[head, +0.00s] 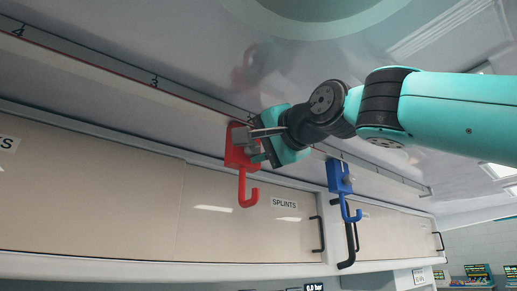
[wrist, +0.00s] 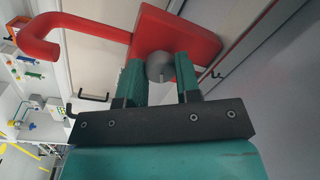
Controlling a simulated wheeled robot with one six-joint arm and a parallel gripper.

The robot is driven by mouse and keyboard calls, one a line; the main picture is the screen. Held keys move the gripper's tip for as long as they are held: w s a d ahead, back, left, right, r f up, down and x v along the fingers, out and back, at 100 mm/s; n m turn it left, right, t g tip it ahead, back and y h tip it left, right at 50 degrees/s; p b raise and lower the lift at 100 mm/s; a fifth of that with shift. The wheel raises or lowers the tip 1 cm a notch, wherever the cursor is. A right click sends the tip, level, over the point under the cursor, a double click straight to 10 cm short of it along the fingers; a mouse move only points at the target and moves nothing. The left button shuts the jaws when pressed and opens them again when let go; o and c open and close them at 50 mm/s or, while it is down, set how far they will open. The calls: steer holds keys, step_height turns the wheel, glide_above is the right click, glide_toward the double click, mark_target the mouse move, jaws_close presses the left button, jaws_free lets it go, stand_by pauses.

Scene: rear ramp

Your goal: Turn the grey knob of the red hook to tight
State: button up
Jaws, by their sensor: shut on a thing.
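The red hook (head: 242,168) hangs from the overhead rail in the head view, its J-shaped end pointing down. In the wrist view the hook (wrist: 90,30) lies across the top, with its square red block at the upper middle. The grey knob (wrist: 160,67) sticks out from that block. My gripper (head: 262,140) is at the block from the right in the head view. In the wrist view my gripper (wrist: 161,75) has one green finger on each side of the knob and is shut on it. No marking of the knob's setting is readable.
A blue hook (head: 339,178) with its own grey knob hangs on the same rail (head: 120,68) to the right, below my arm. Numbers mark the rail. A cabinet door labelled SPLINTS (head: 284,203) lies below and behind the red hook.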

steer(key=shift+m+t+h+b, duration=0.3)
steer(key=shift+m, duration=2.2)
steer(key=o, duration=0.9)
steer(key=b+v, duration=0.7)
steer(key=v, duration=1)
steer(key=shift+s+d, duration=0.15)
steer(key=shift+s, duration=0.05)
steer(key=shift+f, duration=0.15)
